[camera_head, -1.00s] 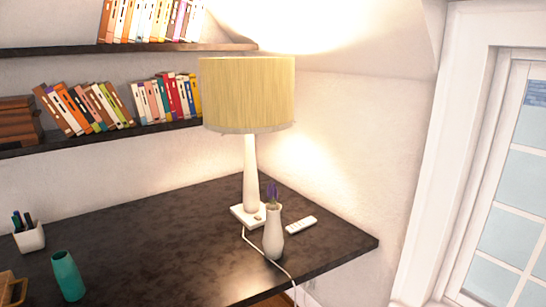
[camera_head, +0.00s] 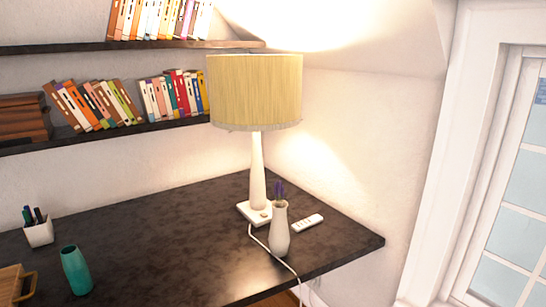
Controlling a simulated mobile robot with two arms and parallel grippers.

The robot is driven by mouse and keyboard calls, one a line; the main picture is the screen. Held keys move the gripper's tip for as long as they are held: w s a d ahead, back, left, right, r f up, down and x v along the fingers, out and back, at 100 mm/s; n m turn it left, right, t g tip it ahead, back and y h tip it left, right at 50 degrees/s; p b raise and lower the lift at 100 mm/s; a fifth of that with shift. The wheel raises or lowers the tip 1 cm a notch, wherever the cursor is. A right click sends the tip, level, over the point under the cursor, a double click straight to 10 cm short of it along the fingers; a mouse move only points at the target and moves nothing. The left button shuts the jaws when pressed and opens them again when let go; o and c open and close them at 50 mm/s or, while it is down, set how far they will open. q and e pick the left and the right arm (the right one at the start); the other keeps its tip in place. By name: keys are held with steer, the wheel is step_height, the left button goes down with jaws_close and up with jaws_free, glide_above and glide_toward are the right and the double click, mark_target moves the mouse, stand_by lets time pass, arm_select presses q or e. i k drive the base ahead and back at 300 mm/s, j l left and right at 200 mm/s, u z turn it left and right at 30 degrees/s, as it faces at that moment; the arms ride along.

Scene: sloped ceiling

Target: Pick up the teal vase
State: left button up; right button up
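The teal vase (camera_head: 76,271) stands upright on the dark desk (camera_head: 160,240), near its front edge at the lower left of the head view. Its open top faces up and nothing touches it. A second, white vase (camera_head: 279,230) with purple flowers stands further right, in front of the lamp. Neither of my grippers shows in the head view.
A lamp (camera_head: 257,170) with a yellow shade and a trailing white cord stands at the desk's right. A remote (camera_head: 308,223) lies beside it. A pen cup (camera_head: 39,232) and a wooden object (camera_head: 12,284) flank the teal vase. Shelves (camera_head: 160,124) hang above. The desk's middle is clear.

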mark_target(75, 267)
steer(key=u, duration=1.4)
steer(key=i+l+z, duration=0.2)
steer(key=i+z, duration=0.15)
steer(key=i+l+z, duration=0.1)
steer(key=i+z, duration=0.2)
